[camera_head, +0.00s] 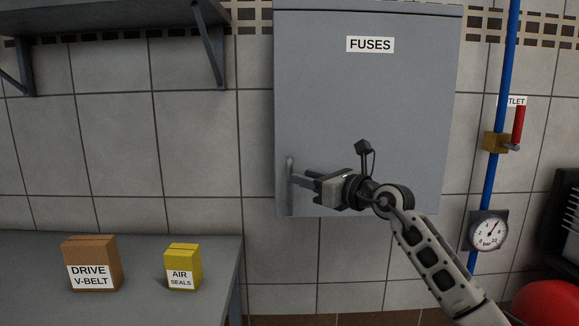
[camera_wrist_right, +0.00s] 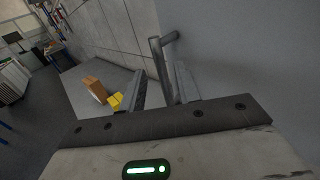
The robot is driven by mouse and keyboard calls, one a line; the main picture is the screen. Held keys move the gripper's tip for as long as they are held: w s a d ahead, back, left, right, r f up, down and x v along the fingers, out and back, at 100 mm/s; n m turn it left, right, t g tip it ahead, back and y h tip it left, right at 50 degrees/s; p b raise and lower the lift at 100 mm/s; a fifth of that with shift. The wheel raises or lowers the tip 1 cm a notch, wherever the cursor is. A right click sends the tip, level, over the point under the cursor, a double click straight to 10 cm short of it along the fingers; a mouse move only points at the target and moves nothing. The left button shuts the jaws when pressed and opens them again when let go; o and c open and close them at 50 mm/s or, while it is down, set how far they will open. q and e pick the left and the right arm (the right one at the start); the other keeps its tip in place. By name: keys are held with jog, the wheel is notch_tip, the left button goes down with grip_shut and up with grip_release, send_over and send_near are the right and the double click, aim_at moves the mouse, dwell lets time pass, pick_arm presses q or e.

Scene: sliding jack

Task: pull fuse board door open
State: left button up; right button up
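The grey fuse board door (camera_head: 365,110), labelled FUSES, hangs on the tiled wall and looks shut. Its upright bar handle (camera_head: 290,168) is at the door's lower left. My right gripper (camera_head: 303,182) is at the handle from the right, with its fingers pointing left. In the right wrist view, the handle (camera_wrist_right: 158,62) stands between the two fingers of the right gripper (camera_wrist_right: 163,90). The fingers are apart, with a visible gap beside the handle, so the gripper looks open around it. My left gripper is in neither view.
A grey bench (camera_head: 135,245) at lower left carries a brown DRIVE V-BELT box (camera_head: 92,250) and a yellow AIR SEALS box (camera_head: 183,260). A blue pipe (camera_head: 489,185) with a gauge (camera_head: 487,231) and red-handled valve (camera_head: 518,124) runs right of the board.

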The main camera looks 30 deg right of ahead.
jog(key=x, duration=0.6)
jog(key=shift+s+a+p, duration=0.1)
jog(key=shift+p, duration=0.3)
grip_shut()
